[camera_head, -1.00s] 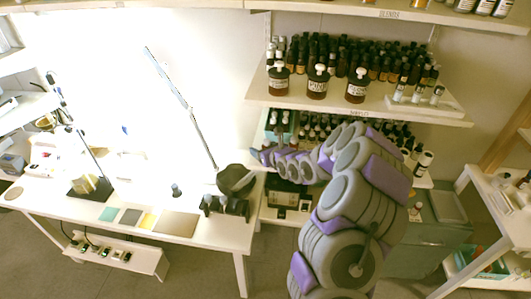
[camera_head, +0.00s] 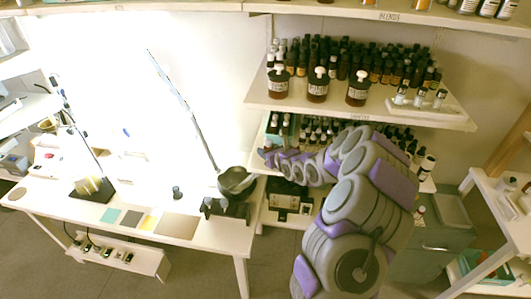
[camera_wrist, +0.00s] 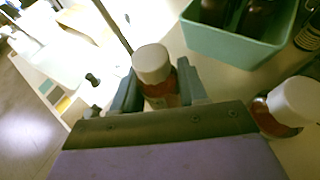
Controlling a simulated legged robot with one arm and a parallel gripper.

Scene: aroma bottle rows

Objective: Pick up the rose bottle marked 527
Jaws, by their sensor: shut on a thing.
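In the wrist view my gripper (camera_wrist: 158,75) is shut on a small bottle with a white cap (camera_wrist: 152,62) and a reddish body. The bottle stands between the two grey fingers, cap toward the camera. Its label is not readable, so I cannot tell whether it is marked 527. In the head view my gripper (camera_head: 268,158) is at the left end of the lower shelf, below the teal box; the held bottle cannot be made out there.
A second white-capped bottle (camera_wrist: 285,108) stands close to the right of my gripper. A teal box (camera_wrist: 240,38) with dark bottles is just behind. The shelf above holds large brown bottles (camera_head: 317,88). A dark bowl (camera_head: 237,183) sits on the white table (camera_head: 70,212) at left.

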